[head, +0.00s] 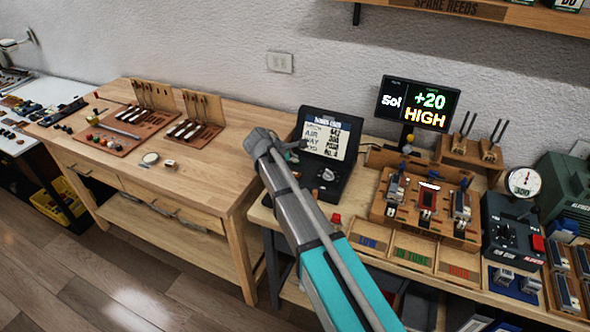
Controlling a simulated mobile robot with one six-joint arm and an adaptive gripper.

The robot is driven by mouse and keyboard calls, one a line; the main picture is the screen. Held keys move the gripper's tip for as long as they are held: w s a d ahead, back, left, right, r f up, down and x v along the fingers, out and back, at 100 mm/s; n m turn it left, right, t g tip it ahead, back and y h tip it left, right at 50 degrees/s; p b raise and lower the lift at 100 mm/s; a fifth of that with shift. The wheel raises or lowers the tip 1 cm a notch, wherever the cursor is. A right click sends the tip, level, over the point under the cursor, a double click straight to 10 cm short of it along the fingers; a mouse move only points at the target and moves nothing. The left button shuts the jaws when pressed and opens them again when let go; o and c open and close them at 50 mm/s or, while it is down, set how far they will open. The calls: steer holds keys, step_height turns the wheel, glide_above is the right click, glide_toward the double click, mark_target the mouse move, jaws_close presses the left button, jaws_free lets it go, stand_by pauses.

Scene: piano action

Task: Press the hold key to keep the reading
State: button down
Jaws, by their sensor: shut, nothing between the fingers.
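A black console (335,185) with a lit screen (326,136) stands on the right-hand bench. The screen lists several lines of text, too small to read surely. A round knob (327,175) sits on its front panel. A black display (418,101) behind it reads "Sol", "+20" and "HIGH". I cannot make out which control is the hold key.
A dark control box (515,238) with a red switch and a dial gauge (524,182) are further right. The left wooden bench (215,165) has free room near its right end.

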steer(key=shift+r+p, duration=0.6)
steer(key=shift+r, duration=0.3)
steer(key=s+d+m, duration=0.1)
steer(key=d, duration=0.1)
steer(key=s+d+f+m+g, duration=0.1)
steer(key=s+d, duration=0.1)
steer(key=d, duration=0.1)
steer(key=s+d+f+m+g, duration=0.1)
steer(key=d+m, duration=0.1)
steer(key=d, duration=0.1)
steer(key=shift+s+y, duration=0.3)
steer(key=shift+s, duration=0.1)
steer(key=s+d+f+m+g+y, duration=0.1)
steer(key=s+d+m, duration=0.3)
steer(key=s+d, duration=0.1)
steer(key=s+d+f+m+g+y, duration=0.1)
steer(key=s+d+m+g+y, duration=0.1)
steer(key=s+d+m, duration=0.3)
steer(key=s+d+f+m+g+y, duration=0.1)
steer(key=s+d+m, duration=0.3)
steer(key=s, duration=0.6)
steer(key=shift+d+f+y, duration=0.35)
steer(key=shift+d+y, duration=0.2)
steer(key=shift+y, duration=0.15)
steer(key=shift+s+d+m+g, duration=0.3)
steer(key=shift+s+m, duration=0.2)
steer(key=shift+m, duration=0.1)
